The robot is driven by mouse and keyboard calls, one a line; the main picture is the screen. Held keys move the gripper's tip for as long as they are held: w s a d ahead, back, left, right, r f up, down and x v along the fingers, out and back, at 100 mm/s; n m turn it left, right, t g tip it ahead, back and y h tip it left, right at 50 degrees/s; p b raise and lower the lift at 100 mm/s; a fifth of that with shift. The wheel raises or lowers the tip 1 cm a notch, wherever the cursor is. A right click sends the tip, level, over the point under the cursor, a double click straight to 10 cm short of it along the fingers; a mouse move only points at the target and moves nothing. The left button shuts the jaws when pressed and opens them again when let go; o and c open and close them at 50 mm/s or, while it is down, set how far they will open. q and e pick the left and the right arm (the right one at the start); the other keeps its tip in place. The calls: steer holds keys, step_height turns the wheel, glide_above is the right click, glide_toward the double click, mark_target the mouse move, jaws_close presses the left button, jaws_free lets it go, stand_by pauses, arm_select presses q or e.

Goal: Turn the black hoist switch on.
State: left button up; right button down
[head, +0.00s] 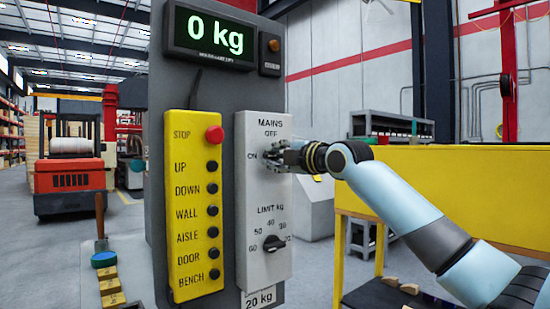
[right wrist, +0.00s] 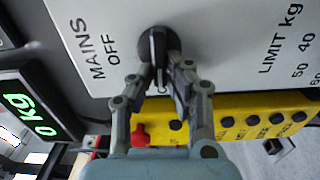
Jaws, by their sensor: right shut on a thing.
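The black hoist switch (right wrist: 154,45) is a round knob with a raised grip, on a light grey panel (head: 251,190) under the words MAINS and OFF. ON is printed to its left in the head view. My right gripper (head: 274,156) is at the switch, its fingers closed on both sides of the grip. In the right wrist view the gripper (right wrist: 162,85) hides part of the switch, and the grip runs roughly up and down the picture. I cannot tell surely which mark it points at. My left gripper is not in view.
Below is a black LIMIT kg knob (head: 274,244). A yellow button box (head: 194,240) with a red STOP button (head: 214,134) stands left of the panel. A display (head: 214,32) above reads 0 kg. A yellow bench (head: 460,195) is at right, behind my right arm.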

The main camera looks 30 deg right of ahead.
steer(key=shift+f, duration=0.1)
steer(key=c, duration=1.3)
jaws_free()
steer(key=shift+s+d, duration=0.15)
steer(key=shift+s, duration=1.75)
steer(key=shift+s+d, duration=0.1)
steer(key=shift+s, duration=1.75)
